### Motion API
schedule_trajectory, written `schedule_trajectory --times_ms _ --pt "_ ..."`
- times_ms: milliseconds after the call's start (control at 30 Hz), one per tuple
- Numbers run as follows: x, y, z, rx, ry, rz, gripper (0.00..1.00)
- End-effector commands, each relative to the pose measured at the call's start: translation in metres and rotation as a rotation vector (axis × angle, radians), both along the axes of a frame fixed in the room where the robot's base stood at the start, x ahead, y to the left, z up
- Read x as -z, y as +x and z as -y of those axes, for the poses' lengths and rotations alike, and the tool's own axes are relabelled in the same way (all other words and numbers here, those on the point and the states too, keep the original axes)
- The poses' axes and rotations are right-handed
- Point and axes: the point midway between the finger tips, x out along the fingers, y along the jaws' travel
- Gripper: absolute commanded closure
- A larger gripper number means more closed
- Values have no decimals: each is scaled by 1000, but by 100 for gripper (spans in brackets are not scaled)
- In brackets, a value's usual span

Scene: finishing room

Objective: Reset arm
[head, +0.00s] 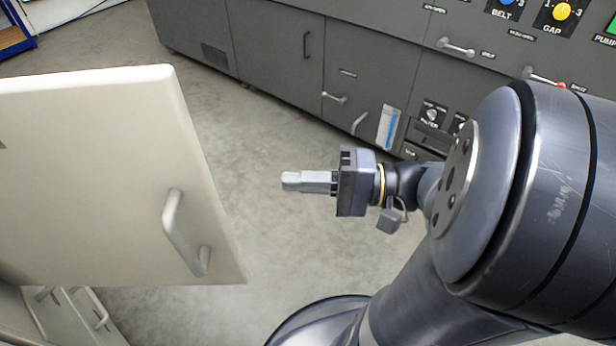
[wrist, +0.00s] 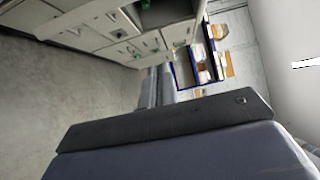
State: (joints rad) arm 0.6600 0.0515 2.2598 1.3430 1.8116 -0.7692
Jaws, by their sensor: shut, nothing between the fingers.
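My gripper (head: 290,181) is in the middle of the head view, held in the air above the bare floor and pointing left. Its fingers are together with nothing between them. My arm comes in from the right side of the head view. In the wrist view the fingers (wrist: 156,88) show beyond the dark gripper body, close together. The gripper touches nothing that I can see.
A cream door panel (head: 90,170) with a handle (head: 185,235) stands at the left, apart from the gripper. A grey machine cabinet (head: 270,60) with knobs and handles runs along the back. Open floor (head: 240,130) lies between them. A blue-framed rack (wrist: 190,68) shows in the wrist view.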

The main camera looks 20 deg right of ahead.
Motion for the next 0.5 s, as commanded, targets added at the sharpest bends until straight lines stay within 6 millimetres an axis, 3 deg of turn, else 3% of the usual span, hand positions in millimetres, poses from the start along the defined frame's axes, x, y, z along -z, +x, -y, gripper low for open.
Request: schedule_trajectory --times_ms 500 --pt "0 -6 10 0 1 -1 100"
